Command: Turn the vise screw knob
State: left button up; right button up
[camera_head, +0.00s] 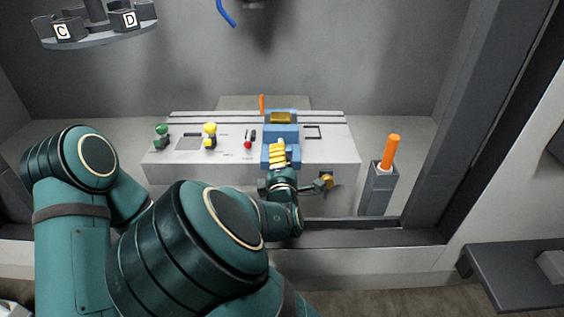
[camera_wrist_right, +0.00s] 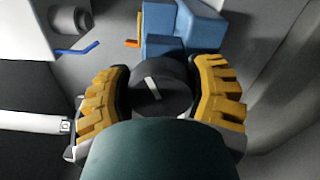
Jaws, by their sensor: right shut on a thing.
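The blue vise (camera_head: 282,131) stands on the grey bench console, right of its middle. My right gripper (camera_head: 278,152) reaches its near side, with its yellow finger pads against the vise in the head view. In the right wrist view the round black screw knob (camera_wrist_right: 158,86), with a white line on its face, sits between the two yellow-padded fingers. My right gripper is shut on it. The blue vise body also shows behind the knob in the right wrist view (camera_wrist_right: 197,28). The knob is hidden in the head view. I do not see my left gripper.
The console (camera_head: 170,168) carries a green knob (camera_head: 161,131), a yellow knob (camera_head: 210,130) and a red-ended lever (camera_head: 248,144) left of the vise. An orange-handled tool (camera_head: 390,152) stands in a grey holder at right. A lettered carousel (camera_head: 92,38) is at upper left.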

jog(key=m+b, duration=0.2)
jog(key=m, duration=0.5)
jog(key=shift+f, duration=0.2)
jog(key=m, duration=0.3)
jog(key=shift+a+m+b, duration=0.1)
jog(key=shift+m+b, duration=0.2)
jog(key=shift+m, duration=1.2)
jog(key=o, duration=1.2)
jog(key=shift+r, duration=0.15)
notch_tip(320, 180, up, 10)
jog(key=shift+f, duration=0.1)
